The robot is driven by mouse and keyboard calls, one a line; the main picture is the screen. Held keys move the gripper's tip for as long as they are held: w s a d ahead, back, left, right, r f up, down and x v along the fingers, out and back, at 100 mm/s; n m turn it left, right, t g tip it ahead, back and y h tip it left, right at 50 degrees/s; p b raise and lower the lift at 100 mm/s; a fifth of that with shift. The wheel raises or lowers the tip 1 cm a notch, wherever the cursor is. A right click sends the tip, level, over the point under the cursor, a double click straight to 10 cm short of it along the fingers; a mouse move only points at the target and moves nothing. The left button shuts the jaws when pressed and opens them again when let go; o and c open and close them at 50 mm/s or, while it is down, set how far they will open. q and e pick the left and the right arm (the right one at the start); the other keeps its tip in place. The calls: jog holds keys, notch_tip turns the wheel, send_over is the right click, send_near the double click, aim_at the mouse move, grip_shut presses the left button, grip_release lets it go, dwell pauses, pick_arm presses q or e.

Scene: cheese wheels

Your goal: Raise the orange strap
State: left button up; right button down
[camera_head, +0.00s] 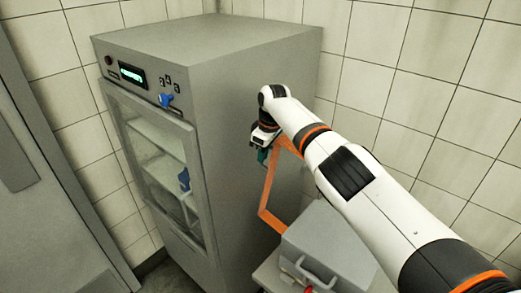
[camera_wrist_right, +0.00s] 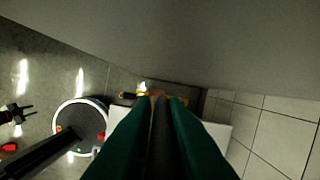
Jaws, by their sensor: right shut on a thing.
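The orange strap (camera_head: 267,188) shows in the head view beside the grey cabinet's right side. It is a thin, angular band that runs from beside my right gripper down to a bend above a grey case. My right gripper (camera_head: 262,156) is shut on the strap's upper part, close to the cabinet side; the wrist hides part of the hold. In the right wrist view, its green fingers (camera_wrist_right: 158,110) stand close together, with a small orange-brown bit of the strap (camera_wrist_right: 158,93) at their tips. My left gripper is not clearly seen in either view.
The tall grey cabinet (camera_head: 225,60) has a glass door (camera_head: 160,165) and a blue knob (camera_head: 166,100). A grey case with a handle (camera_head: 325,245) stands on a low surface below my right arm. Tiled walls close off the back and right.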

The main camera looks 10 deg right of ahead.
pick_arm(q)
jog(key=shift+s+d, duration=0.1)
jog(key=shift+d, duration=0.25)
pick_arm(e)
jog(key=shift+s+d, duration=0.1)
jog(key=shift+d, duration=0.05)
jog(key=c, duration=1.5)
grip_release()
pick_arm(q)
jog(key=shift+a, duration=0.1)
pick_arm(e)
jog(key=shift+d, duration=0.1)
